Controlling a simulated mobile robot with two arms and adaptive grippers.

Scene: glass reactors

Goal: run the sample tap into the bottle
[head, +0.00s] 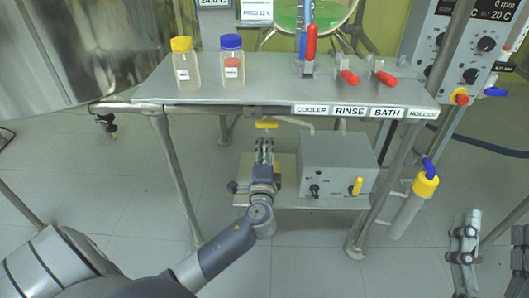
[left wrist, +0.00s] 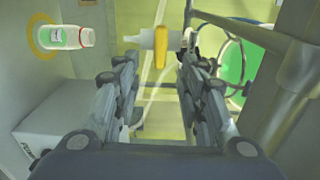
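The sample tap's yellow handle (head: 266,123) shows under the shelf edge. In the left wrist view the yellow handle (left wrist: 160,47) lies ahead between my fingertips, beside a pale spout (left wrist: 132,39) pointing left. A small labelled bottle (left wrist: 58,37) stands over a yellow ring (left wrist: 37,28), its mouth facing the spout with a gap between; in the head view I cannot make it out. My left gripper (head: 264,148) is open and empty, just short of the handle; its fingers (left wrist: 157,70) are spread.
A yellow-capped bottle (head: 186,66) and a blue-capped bottle (head: 231,62) stand on the shelf (head: 270,92). Red-handled valves (head: 348,77) are at its back. A grey box (head: 338,165) sits close right of my left gripper. Steel legs (head: 178,180) frame the space below.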

